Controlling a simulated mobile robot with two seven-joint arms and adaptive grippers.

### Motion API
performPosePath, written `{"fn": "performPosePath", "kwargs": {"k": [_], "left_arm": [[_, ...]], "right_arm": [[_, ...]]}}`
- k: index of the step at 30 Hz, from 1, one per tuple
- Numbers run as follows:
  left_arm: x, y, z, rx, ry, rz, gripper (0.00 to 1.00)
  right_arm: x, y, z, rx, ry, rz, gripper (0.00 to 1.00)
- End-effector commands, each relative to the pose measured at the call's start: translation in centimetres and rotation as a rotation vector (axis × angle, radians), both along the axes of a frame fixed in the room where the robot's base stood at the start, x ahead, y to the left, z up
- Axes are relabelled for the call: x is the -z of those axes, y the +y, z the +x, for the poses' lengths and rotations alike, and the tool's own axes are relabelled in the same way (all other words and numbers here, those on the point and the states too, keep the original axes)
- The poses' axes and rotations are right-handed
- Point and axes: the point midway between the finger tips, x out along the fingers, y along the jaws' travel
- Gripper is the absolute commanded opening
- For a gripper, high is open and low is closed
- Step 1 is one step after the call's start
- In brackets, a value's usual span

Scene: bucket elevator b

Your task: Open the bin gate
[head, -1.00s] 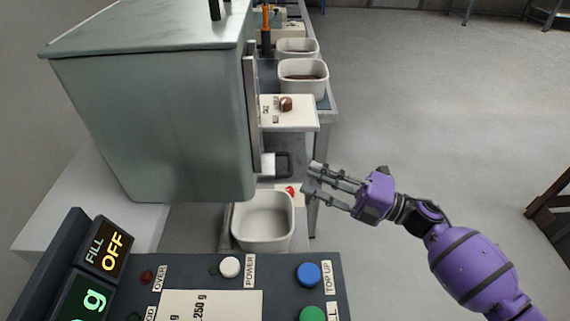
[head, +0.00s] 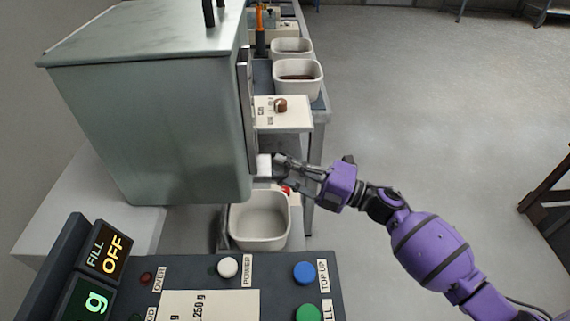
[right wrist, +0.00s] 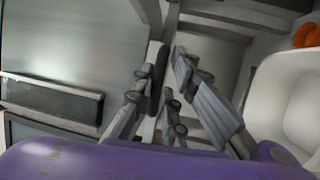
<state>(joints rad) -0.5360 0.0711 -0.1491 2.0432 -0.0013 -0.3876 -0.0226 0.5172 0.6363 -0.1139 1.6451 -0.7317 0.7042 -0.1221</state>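The bin is the large grey-green metal hopper (head: 150,120) at the left in the head view. Its gate handle, with a pale plate (head: 263,167), sits low on the bin's right side. My right gripper (head: 278,168) is at this handle and hides most of it. In the right wrist view, the two fingers (right wrist: 169,62) lean close together with a narrow gap between their tips. A dark bar, perhaps the handle, lies against the left finger, and I see no firm grip on it. My left gripper is in neither view.
A white tub (head: 260,220) stands below the bin's outlet. A control panel (head: 285,285) with buttons fills the front. A pale shelf with a brown knob (head: 281,105) and more white tubs (head: 298,77) are behind.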

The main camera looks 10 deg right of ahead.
Motion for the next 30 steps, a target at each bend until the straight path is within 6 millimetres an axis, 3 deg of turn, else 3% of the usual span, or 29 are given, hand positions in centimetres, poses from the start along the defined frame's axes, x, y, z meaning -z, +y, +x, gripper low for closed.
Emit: {"fn": "performPosePath", "kwargs": {"k": [11, 21, 29, 30], "left_arm": [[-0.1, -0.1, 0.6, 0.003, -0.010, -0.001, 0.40], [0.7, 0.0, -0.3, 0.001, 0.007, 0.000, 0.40], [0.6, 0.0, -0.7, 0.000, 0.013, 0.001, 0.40], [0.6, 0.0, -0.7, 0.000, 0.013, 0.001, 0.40]], "right_arm": [[-0.7, -0.1, 0.1, -0.002, -0.005, 0.010, 0.00], [-0.7, -4.6, -0.8, -0.002, -0.006, 0.012, 0.00], [-1.0, -4.6, -0.8, -0.002, -0.009, 0.015, 0.00], [-1.1, -4.6, -0.7, -0.002, -0.009, 0.015, 0.17]]}}
